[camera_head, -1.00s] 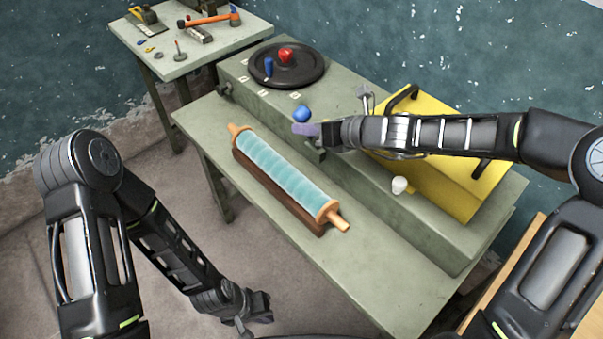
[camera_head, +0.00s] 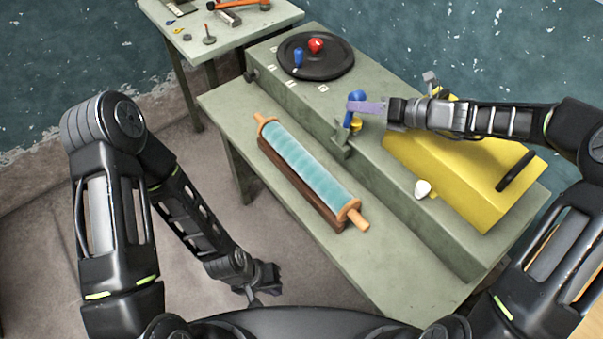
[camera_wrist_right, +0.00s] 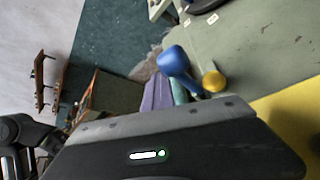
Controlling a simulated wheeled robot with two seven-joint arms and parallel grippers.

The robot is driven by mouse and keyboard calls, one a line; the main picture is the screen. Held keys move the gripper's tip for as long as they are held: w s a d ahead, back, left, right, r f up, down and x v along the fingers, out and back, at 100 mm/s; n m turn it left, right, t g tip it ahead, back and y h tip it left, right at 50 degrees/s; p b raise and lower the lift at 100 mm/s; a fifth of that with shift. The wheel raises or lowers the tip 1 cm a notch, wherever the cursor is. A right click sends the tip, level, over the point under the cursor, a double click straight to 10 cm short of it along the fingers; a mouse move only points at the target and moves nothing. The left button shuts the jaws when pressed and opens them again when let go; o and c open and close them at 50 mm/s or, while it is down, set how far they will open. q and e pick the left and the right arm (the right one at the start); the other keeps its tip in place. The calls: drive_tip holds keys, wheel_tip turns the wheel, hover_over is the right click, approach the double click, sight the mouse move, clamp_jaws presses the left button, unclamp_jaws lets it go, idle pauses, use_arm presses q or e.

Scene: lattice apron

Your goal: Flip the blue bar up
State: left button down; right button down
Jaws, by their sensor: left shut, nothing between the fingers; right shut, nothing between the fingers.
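The blue bar (camera_head: 348,119) has a round blue end (camera_head: 357,95) and stands roughly upright by the bench's raised ledge. Its round end and shaft also show in the right wrist view (camera_wrist_right: 174,62). My right gripper (camera_head: 368,107) is shut and empty, its purple fingertips overlapping the bar in the head view. In the right wrist view the fingertips (camera_wrist_right: 160,95) are just beside the bar; whether they touch it I cannot tell. My left gripper (camera_head: 262,282) is shut and empty, low beside the bench, away from the bar.
A yellow knob (camera_head: 356,125) sits right beside the bar. A yellow box (camera_head: 450,175) with a black handle and a white knob (camera_head: 422,189) lie to the right. A teal roller (camera_head: 305,165) lies in front. A black disc (camera_head: 325,66) with red and blue knobs is behind.

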drive_tip(key=shift+w+d+r, duration=0.2)
drive_tip(key=shift+w+d, duration=0.25)
drive_tip(key=shift+d, duration=0.3)
drive_tip(key=s+b+v, duration=0.1)
drive_tip(key=v, duration=0.6)
drive_tip(key=shift+a, duration=0.25)
drive_tip(key=shift+s+a, duration=0.1)
drive_tip(key=shift+s, duration=0.05)
drive_tip(key=shift+s+f, duration=0.1)
